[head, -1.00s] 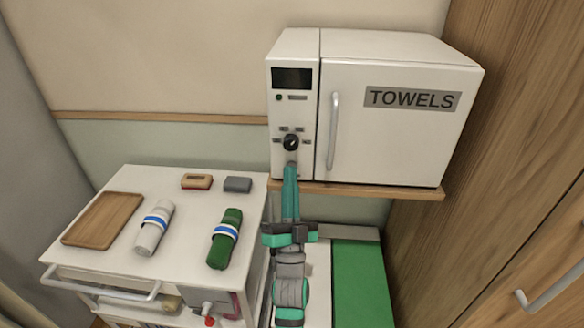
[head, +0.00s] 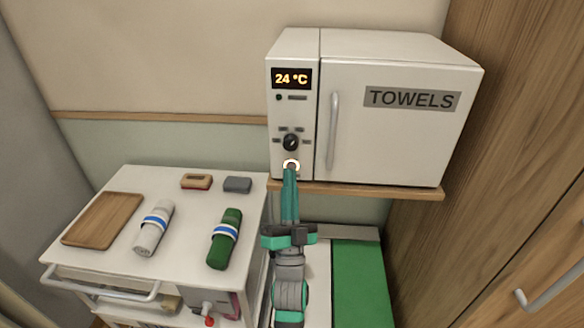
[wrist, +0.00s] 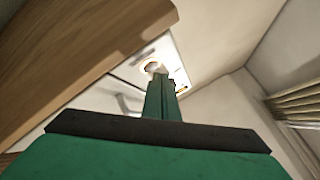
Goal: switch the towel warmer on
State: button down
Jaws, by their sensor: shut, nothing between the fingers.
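The towel warmer (head: 392,130) is a white box labelled TOWELS on a wooden shelf, its door shut. Its display (head: 292,79) is lit and reads 24 °C. A black dial (head: 291,142) sits below the display. Under the dial a round button (head: 291,164) has a glowing ring; the ring (wrist: 149,66) also shows in the wrist view. My gripper (head: 290,172) is shut and empty, its fingertips at the button, partly covering it. Whether the tips still touch the button I cannot tell. In the wrist view the gripper (wrist: 157,77) points up at the panel.
A white cart (head: 100,250) at the left carries a wooden tray (head: 103,220), a white roll (head: 154,228), a green roll (head: 224,238) and two small blocks. The wooden shelf (head: 400,191) edge is just under the warmer. A wooden cabinet (head: 520,150) stands at the right.

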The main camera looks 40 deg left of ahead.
jog(key=shift+s+d, duration=0.2)
jog(key=shift+s, duration=0.05)
jog(key=s+d, duration=0.2)
jog(key=s, duration=0.1)
jog(key=s+d, duration=0.1)
jog(key=s, duration=0.1)
dwell(0.6)
jog(key=shift+w, duration=0.1)
jog(key=s+d+f+m+g+h, duration=0.1)
jog(key=s+d+f+h, duration=0.35)
jog(key=d+f, duration=0.5)
jog(key=s+d+f+m+h, duration=0.1)
jog(key=s+d+f+h, duration=0.2)
jog(key=d+f+h, duration=0.6)
jog(key=s+d+f+g+h, duration=0.1)
jog(key=s+d+f, duration=0.2)
jog(key=s, duration=0.3)
jog(key=s+d+f+n+g+h, duration=0.1)
jog(key=s+d+f+g, duration=0.1)
jog(key=s+d+f, duration=0.2)
jog(key=s+d+f+n+g+h, duration=0.1)
jog(key=s+d+f, duration=0.3)
jog(key=s, duration=0.5)
jog(key=shift+d+g, duration=0.35)
jog(key=shift+g, duration=0.35)
